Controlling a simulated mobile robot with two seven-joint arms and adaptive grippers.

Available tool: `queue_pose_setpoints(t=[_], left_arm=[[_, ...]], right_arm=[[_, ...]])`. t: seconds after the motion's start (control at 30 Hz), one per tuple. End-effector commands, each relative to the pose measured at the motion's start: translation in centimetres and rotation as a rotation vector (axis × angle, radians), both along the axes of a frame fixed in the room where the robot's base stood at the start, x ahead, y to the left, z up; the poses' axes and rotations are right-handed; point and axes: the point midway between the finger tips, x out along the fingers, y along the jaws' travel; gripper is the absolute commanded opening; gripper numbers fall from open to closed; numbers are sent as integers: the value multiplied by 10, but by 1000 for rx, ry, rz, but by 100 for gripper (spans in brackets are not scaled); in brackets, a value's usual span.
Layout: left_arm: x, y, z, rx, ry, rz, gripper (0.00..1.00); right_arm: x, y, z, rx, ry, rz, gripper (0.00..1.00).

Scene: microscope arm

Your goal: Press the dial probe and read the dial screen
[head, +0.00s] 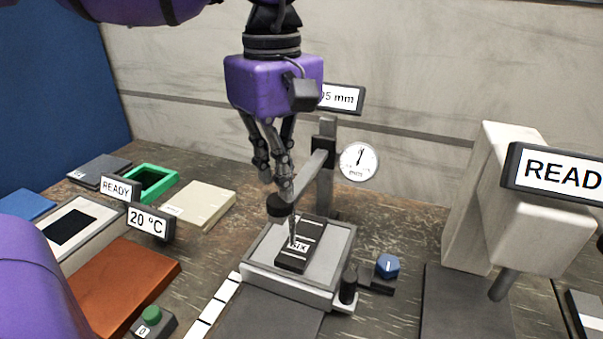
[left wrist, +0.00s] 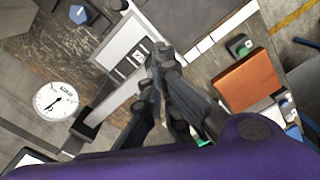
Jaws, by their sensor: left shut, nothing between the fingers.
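The dial probe is a dark round head (head: 281,206) with a thin tip, on a grey arm from a stand. Its tip comes down at a black block (head: 301,246) marked "SIX" on a grey plate (head: 258,259); I cannot tell if they touch. The dial screen (head: 346,98) shows "5 mm" at its end; its left part is hidden behind my left gripper. The round dial (head: 359,161) also shows in the left wrist view (left wrist: 55,100). My left gripper (head: 282,184) is shut and empty, fingers down just above the probe head; contact is unclear. My right gripper is out of view.
A blue knob (head: 387,266) is right of the plate. A white machine (head: 484,190) with a "READY" sign (head: 556,173) stands at right. At left are a "20 °C" sign (head: 148,222), a green tray (head: 150,182), a brown slab (head: 123,283) and a green button (head: 151,315).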

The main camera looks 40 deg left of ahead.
Motion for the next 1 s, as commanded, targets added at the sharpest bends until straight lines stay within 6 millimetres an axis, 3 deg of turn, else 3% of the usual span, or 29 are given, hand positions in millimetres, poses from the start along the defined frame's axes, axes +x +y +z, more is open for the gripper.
queue_pose_setpoints(t=[0.27,1.0], left_arm=[[0,0,-4,0,1,0,0],[0,0,-42,1,2,0,0]], right_arm=[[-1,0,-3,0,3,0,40],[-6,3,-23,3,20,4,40]])
